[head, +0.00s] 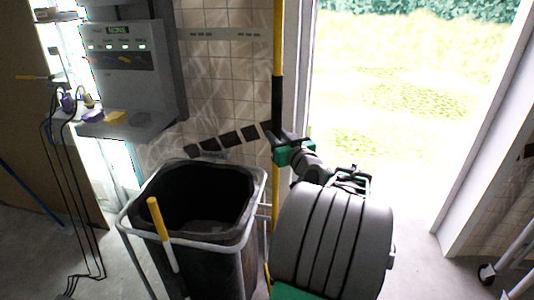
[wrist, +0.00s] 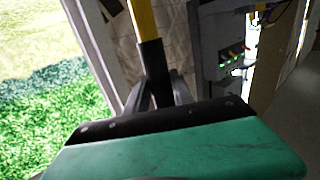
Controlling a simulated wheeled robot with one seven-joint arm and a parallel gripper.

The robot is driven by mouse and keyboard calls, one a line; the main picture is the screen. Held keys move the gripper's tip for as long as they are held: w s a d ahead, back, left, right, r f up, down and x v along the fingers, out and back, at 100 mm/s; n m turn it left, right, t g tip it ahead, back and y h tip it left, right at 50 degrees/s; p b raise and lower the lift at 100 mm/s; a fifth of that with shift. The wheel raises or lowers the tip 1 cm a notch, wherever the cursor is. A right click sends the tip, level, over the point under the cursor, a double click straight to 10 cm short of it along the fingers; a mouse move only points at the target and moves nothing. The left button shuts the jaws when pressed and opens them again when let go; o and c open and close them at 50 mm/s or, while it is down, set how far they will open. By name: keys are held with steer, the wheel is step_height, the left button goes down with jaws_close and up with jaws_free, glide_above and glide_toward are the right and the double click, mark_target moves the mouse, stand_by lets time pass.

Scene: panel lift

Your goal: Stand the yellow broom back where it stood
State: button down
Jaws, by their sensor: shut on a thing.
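The yellow broom (head: 277,40) stands close to upright in front of the tiled wall, just left of the open doorway. Its pole has a black sleeve (head: 277,100) at mid-height. My gripper (head: 279,143) is shut on the pole at about the lower end of this sleeve. In the wrist view the yellow pole (wrist: 143,20) and its sleeve (wrist: 154,60) run down between the dark fingers of my gripper (wrist: 157,95). The broom's lower end is mostly hidden behind my arm and the bin, so I cannot tell whether it touches the floor.
A black bin (head: 205,195) in a grey frame stands close left of the broom, with a short yellow handle (head: 158,225) at its front. A grey panel unit (head: 125,60) is on the wall at left. The bright doorway (head: 400,120) opens at right. Grey metal legs (head: 515,260) stand at far right.

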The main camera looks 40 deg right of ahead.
step_height(320, 180, down, 7)
steer(key=w+a, duration=0.2)
steer(key=shift+w+r, duration=0.15)
steer(key=shift+w, duration=0.15)
stand_by(0.3)
steer(key=shift+f+b, duration=0.2)
steer(key=shift+b, duration=0.15)
steer(key=c, duration=1.1)
jaws_free()
